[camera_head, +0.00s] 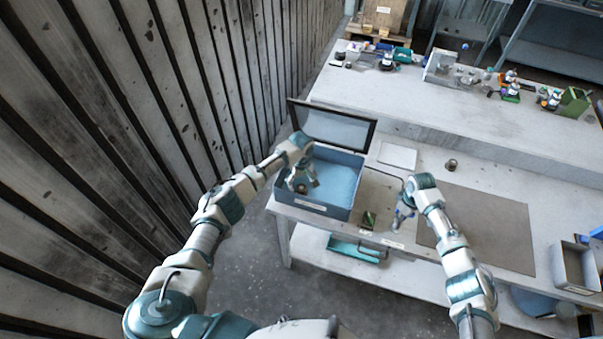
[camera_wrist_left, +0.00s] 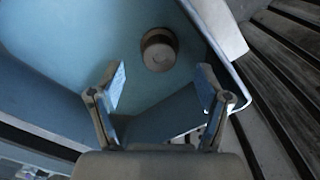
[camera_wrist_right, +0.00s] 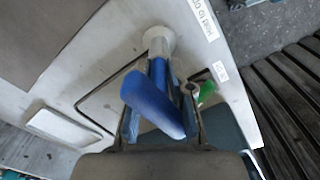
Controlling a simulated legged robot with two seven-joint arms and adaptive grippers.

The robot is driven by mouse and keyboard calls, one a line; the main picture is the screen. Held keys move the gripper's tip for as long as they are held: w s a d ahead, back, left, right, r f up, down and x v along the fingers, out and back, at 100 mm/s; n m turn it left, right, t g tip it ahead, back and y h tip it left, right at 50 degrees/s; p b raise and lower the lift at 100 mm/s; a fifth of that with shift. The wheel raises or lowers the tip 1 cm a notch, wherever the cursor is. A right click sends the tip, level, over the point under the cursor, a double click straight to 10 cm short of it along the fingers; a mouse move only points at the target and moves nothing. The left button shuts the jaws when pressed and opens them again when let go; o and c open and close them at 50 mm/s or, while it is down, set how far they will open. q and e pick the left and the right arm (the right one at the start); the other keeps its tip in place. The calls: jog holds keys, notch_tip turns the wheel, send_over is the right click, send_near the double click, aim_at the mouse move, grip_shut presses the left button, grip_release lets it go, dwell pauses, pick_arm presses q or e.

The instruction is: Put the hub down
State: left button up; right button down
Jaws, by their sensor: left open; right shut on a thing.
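A grey-brown round part (camera_wrist_left: 158,50), which looks like the hub, rests on the floor of the blue box (camera_wrist_left: 60,65) in the left wrist view. My left gripper (camera_wrist_left: 163,85) is open above the box floor, with the round part beyond its fingertips and not between them. In the head view, my left gripper (camera_head: 303,186) is inside the open box (camera_head: 313,207). My right gripper (camera_wrist_right: 160,95) is shut on a blue-handled tool (camera_wrist_right: 152,103), which points at a white round piece (camera_wrist_right: 158,40); contact there is unclear. My right gripper (camera_head: 401,216) is over the bench's front part.
The box's lid (camera_head: 340,130) stands open at the back. A small round metal part (camera_head: 451,164) stands near a brown mat (camera_head: 490,225). A white plate (camera_head: 397,155) lies right of the box. A grey bin (camera_head: 575,267) is at the far right. A plank wall is at left.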

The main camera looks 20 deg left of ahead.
aim_at(301, 188)
pick_arm(q)
notch_tip(301, 188, up, 7)
pick_arm(e)
jog(key=shift+w+r, duration=0.1)
